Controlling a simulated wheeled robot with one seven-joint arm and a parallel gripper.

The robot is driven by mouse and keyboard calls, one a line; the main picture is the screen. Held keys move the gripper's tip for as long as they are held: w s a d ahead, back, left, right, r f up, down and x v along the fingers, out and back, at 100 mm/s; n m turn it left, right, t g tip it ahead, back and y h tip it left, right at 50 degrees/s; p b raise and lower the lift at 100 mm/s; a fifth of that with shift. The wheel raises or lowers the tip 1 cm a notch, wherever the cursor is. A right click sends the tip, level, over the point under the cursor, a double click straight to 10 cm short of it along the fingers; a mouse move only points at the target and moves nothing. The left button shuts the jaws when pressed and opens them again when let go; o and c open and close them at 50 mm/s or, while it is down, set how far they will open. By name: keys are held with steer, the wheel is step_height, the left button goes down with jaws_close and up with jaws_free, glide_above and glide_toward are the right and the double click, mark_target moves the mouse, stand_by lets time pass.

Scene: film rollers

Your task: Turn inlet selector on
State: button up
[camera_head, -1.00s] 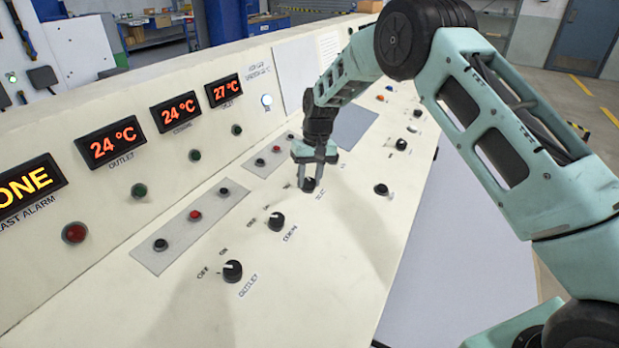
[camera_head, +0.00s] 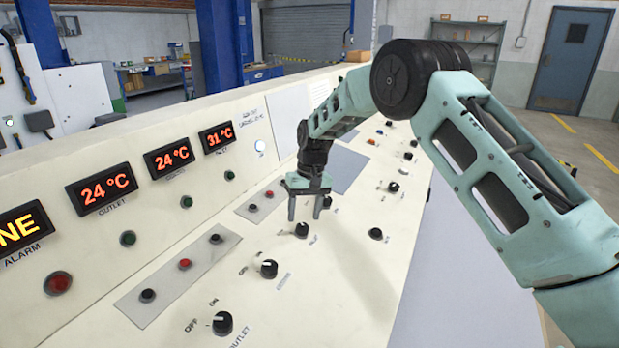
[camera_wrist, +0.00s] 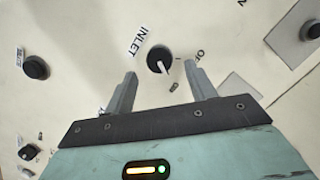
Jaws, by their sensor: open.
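The inlet selector is a black knob (camera_head: 302,230) on the sloping cream panel. In the wrist view the knob (camera_wrist: 158,60) sits beside the INLET label (camera_wrist: 141,41), just beyond my fingertips. Its white pointer aims down and slightly right, toward a small dark mark (camera_wrist: 174,87) too small to read. It points away from the partly readable OFF label (camera_wrist: 200,56). My gripper (camera_head: 306,215) is open and empty above the knob. In the wrist view the knob lies ahead of the gap between the fingers (camera_wrist: 164,80), apart from them.
The cooking-side knob (camera_head: 268,269) and outlet knob (camera_head: 222,323) stand nearer on the panel. Another black knob (camera_head: 375,234) is to the right. The inlet display (camera_head: 217,137) reads 31 °C; two other displays read 24 °C. Open air surrounds my gripper.

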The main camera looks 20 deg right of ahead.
step_height(320, 180, up, 14)
steer(key=d+b, duration=0.1)
steer(key=d, duration=0.1)
steer(key=shift+w+f, duration=0.15)
steer(key=shift+w, duration=0.25)
steer(key=shift+d, duration=0.1)
steer(key=s+a+r+n, duration=0.1)
steer(key=s+a+n, duration=0.1)
steer(key=s+a, duration=0.6)
steer(key=s+a+r+n, duration=0.1)
steer(key=s+a, duration=0.3)
steer(key=s, duration=0.8)
steer(key=s+d+f+n, duration=0.1)
steer(key=s+f+n, duration=0.1)
steer(key=s, duration=1)
steer(key=s+d+f+n+h, duration=0.1)
steer(key=s+f, duration=0.3)
steer(key=s, duration=0.8)
steer(key=shift+s+d+n+t, duration=0.2)
steer(key=shift+d+n+t, duration=0.1)
steer(key=shift+n, duration=0.4)
